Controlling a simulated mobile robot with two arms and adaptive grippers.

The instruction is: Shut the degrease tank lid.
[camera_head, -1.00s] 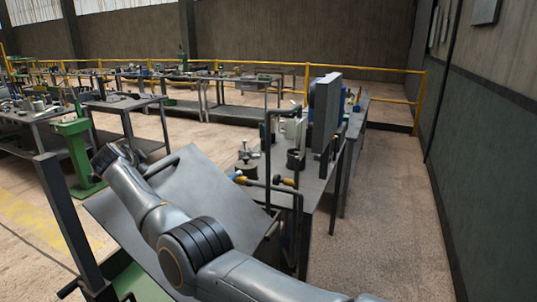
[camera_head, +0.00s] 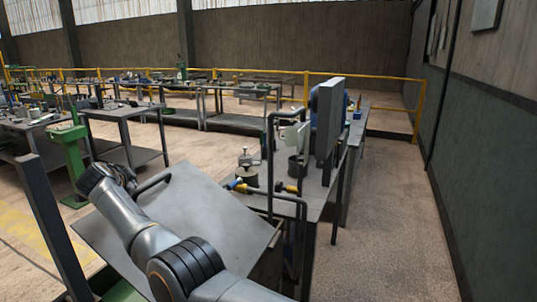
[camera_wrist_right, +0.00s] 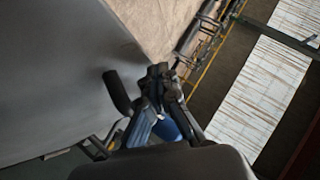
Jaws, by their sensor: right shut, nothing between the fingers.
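The degrease tank lid (camera_head: 190,225) is a flat grey panel, raised and tilted in the lower middle of the head view. A dark bar handle (camera_head: 153,184) stands out at its upper edge, and the handle's end (camera_wrist_right: 117,92) shows in the wrist view. My right arm crosses in front of the lid, with its wrist near the lid's upper left edge. My right gripper (camera_wrist_right: 162,78) is shut and empty, just beside the handle's end in the wrist view; I cannot tell whether they touch. The tank is mostly hidden by the lid and arm. My left gripper is not in view.
A bench (camera_head: 310,200) with pipes, fittings and an upright grey panel (camera_head: 330,130) stands close to the lid's right. A dark post (camera_head: 55,230) rises at the left. Open floor (camera_head: 385,220) lies at the right, before the wall.

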